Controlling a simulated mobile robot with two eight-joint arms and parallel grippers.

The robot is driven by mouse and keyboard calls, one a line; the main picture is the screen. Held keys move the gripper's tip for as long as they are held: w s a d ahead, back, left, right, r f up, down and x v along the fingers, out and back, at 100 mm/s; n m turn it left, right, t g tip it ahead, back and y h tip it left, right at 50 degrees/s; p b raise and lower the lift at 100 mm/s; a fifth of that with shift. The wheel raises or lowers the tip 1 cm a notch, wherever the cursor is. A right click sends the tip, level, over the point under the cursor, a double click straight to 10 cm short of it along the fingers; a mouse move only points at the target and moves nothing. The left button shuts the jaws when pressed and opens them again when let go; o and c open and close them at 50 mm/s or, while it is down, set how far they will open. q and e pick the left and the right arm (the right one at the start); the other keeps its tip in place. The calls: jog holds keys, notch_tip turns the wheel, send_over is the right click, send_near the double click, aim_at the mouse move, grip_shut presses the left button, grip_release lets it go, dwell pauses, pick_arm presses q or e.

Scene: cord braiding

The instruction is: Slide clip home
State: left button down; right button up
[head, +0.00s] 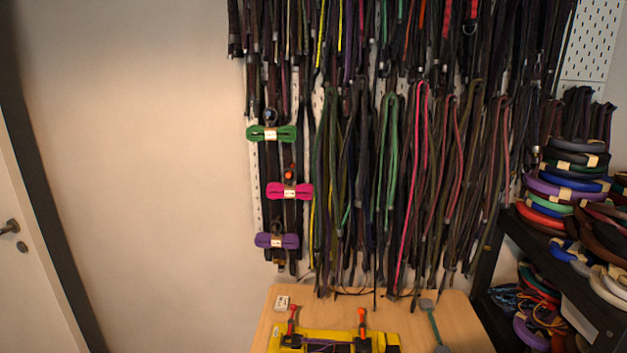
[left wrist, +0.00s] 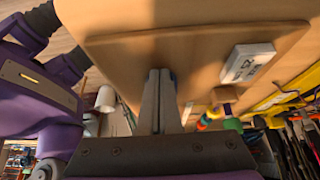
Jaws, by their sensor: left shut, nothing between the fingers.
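In the head view a yellow board (head: 282,342) lies at the near edge of the picture on the wooden table, cut off below. Two clip-like parts stand on it, a left one with a red top (head: 292,312) and a right one with an orange top (head: 361,317). I cannot tell whether either is fully seated. My left gripper (left wrist: 161,76) shows in the left wrist view, its fingers together and empty, against the wooden tabletop. No clip is visible between its fingers. My right gripper is in neither view.
A small white labelled block (head: 282,302) lies at the table's back left; it also shows in the left wrist view (left wrist: 250,62). A grey-green tool (head: 432,322) lies at the right of the wooden table (head: 455,308). Hanging cords (head: 420,190) cover the wall behind. Coiled cords fill a shelf (head: 560,270) at right.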

pick_arm(q)
jog(key=shift+p+v, duration=1.8)
jog(key=shift+v, duration=1.2)
jog(key=shift+a+f, duration=0.1)
jog(key=s+a+r+n+t+y+p, duration=0.1)
jog(key=s+r+n+t+y+p, duration=0.2)
jog(key=s+r+n, duration=0.6)
jog(key=n+t+y, duration=0.2)
jog(key=n, duration=0.8)
jog(key=shift+s+a+t+y, duration=0.15)
jog(key=shift+a+t+y, duration=0.2)
jog(key=shift+t+y, duration=0.05)
